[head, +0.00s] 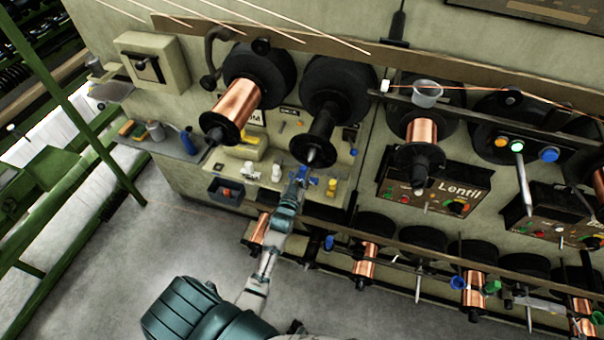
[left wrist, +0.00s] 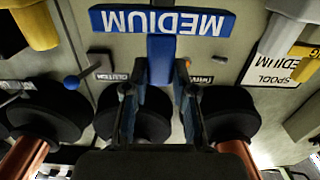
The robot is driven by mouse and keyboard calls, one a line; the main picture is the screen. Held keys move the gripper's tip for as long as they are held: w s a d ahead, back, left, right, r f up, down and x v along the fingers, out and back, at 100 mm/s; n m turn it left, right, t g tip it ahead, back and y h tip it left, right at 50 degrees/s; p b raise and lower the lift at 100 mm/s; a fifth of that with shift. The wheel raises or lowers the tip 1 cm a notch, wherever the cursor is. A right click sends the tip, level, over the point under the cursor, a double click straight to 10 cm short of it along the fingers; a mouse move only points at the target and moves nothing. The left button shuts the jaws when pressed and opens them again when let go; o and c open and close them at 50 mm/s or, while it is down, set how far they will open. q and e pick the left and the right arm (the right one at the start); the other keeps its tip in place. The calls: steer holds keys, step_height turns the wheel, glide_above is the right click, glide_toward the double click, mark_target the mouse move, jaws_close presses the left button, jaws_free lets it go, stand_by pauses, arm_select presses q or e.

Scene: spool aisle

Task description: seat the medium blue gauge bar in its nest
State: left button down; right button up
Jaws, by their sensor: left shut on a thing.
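The medium blue gauge bar (left wrist: 162,22) shows in the left wrist view as a wide blue crosspiece lettered MEDIUM, upside down, with a blue stem. My left gripper (left wrist: 157,88) is shut on the stem, one dark finger on each side. In the head view my left gripper (head: 299,176) is at the shelf below the black empty spindle, with a bit of blue (head: 311,181) at its tip. I cannot make out the nest, nor whether the bar touches the surface behind it. My right gripper is not in view.
A yellow block (head: 250,148) and white pieces (head: 250,170) stand left of the gripper, a yellow piece (head: 332,186) just right. A dark bin (head: 226,192) is farther left. Copper spools (head: 235,103) and the black spindle (head: 321,130) jut out above. The floor (head: 185,245) at lower left is clear.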

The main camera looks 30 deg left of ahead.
arm_select(q)
steer(key=shift+f+b, duration=0.5)
steer(key=shift+f, duration=0.55)
stand_by(0.4)
steer(key=c, duration=0.9)
jaws_free()
steer(key=shift+o, duration=0.2)
steer(key=v, duration=1.2)
steer(key=shift+f, duration=0.1)
